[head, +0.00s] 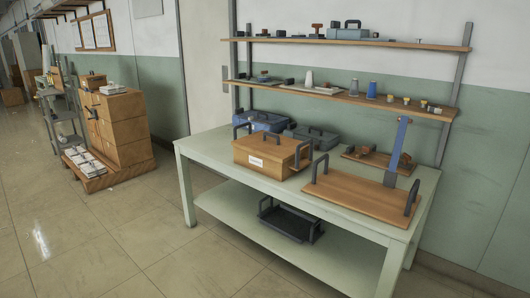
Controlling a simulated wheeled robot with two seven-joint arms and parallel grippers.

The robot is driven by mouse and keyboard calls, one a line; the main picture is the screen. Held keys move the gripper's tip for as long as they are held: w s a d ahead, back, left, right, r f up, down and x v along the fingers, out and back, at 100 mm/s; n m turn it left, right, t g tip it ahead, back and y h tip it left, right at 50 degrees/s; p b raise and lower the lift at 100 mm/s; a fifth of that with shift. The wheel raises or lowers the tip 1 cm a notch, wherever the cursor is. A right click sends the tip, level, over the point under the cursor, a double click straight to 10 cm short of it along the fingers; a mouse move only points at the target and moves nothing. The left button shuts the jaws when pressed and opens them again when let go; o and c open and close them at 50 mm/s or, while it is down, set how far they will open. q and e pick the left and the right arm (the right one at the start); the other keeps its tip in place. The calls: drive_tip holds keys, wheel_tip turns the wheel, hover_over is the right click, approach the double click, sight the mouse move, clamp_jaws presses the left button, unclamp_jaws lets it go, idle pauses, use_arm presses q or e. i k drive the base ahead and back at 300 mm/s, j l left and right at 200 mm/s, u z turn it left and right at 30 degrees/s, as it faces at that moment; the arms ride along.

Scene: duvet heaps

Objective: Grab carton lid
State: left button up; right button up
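A brown carton (266,162) with a white label on its front stands on the pale green table (210,152). It has a dark handle at its left and another at its right, and its top looks closed. To its right, a flat brown board (358,196) with a dark upright handle at each end lies near the table's front right. I cannot tell for sure whether this board or the carton's top is the carton lid. Neither of my grippers shows in the head view.
Blue (262,121) and grey (312,137) cases stand behind the carton. A blue upright tool (399,150) rises behind the board. A black tray (290,222) sits on the lower shelf. Two wall shelves hold small items. Wooden drawers (122,125) stand left; the floor in front is clear.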

sight(279, 148)
drive_tip(key=i+u, duration=0.2)
drive_tip(key=i, duration=1.45)
drive_tip(key=i+j+z, duration=0.35)
drive_tip(key=i, duration=0.2)
drive_tip(key=i+j+z, duration=0.75)
drive_tip(key=i+j, duration=0.15)
drive_tip(key=j, duration=0.15)
